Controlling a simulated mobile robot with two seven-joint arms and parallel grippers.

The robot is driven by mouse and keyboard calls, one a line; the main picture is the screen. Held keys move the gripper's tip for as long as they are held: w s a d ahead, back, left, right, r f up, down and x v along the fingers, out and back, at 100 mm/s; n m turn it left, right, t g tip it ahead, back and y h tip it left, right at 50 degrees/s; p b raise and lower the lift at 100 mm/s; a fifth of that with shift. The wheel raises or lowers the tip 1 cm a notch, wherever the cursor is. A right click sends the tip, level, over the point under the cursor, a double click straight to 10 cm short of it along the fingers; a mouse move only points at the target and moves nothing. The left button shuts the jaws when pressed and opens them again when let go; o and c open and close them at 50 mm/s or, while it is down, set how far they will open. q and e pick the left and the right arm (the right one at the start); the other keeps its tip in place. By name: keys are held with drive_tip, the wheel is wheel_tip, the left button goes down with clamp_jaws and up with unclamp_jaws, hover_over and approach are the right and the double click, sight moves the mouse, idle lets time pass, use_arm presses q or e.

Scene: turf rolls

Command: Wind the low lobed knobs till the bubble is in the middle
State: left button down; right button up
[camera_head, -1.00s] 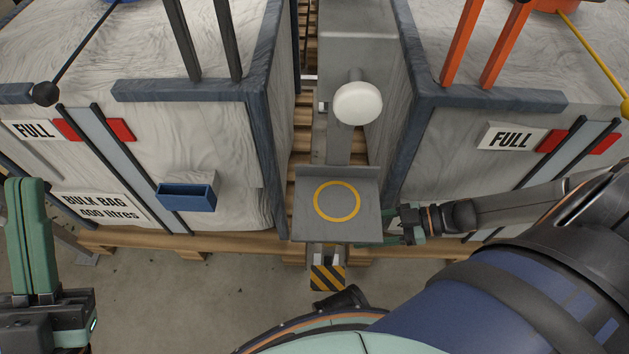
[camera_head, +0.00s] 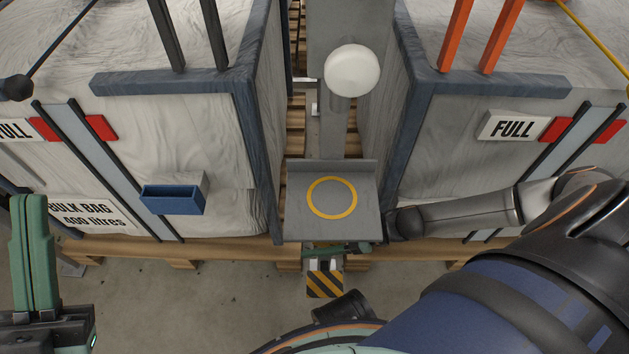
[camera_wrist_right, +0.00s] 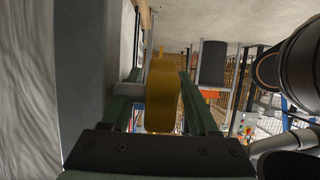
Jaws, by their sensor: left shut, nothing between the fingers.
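A yellow knob (camera_wrist_right: 162,95) shows in the right wrist view between the two green fingers of my right gripper (camera_wrist_right: 160,85). The fingers straddle it, with a thin gap visible on its left side; its lobes are hard to make out. In the head view the right gripper (camera_head: 340,248) is mostly hidden under the front edge of a grey plate (camera_head: 300,222) with a yellow ring. My left gripper (camera_head: 30,205) is shut and empty at the far left, away from the plate. No bubble can be made out in these views.
A round white head (camera_head: 352,70) stands on the grey column behind the plate. Bulk bags in frames flank it closely, with a blue tray (camera_head: 172,200) on the left one. A striped block (camera_head: 324,284) sits below the plate. Floor at front left is clear.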

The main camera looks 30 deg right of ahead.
clamp_jaws()
idle(0.3)
idle(0.4)
drive_tip(key=shift+t+y+b, duration=0.3)
drive_tip(key=shift+t+y, duration=0.1)
drive_tip(key=shift+y, duration=0.2)
drive_tip(key=t+y, duration=0.1)
drive_tip(key=r+t+y, duration=0.1)
drive_tip(key=y, duration=0.1)
drive_tip(key=shift+r+y, duration=0.1)
drive_tip(key=shift+y, duration=0.2)
drive_tip(key=shift+s+d+r+t+y, duration=0.15)
drive_tip(key=shift+r+t+y, duration=0.15)
drive_tip(key=shift+t+y, duration=0.6)
drive_tip(key=shift+s+d+r+t+y, duration=0.25)
drive_tip(key=shift+t+y, duration=0.35)
drive_tip(key=shift+y, duration=0.6)
drive_tip(key=shift+w+r+y, duration=0.1)
drive_tip(key=shift+y, duration=0.2)
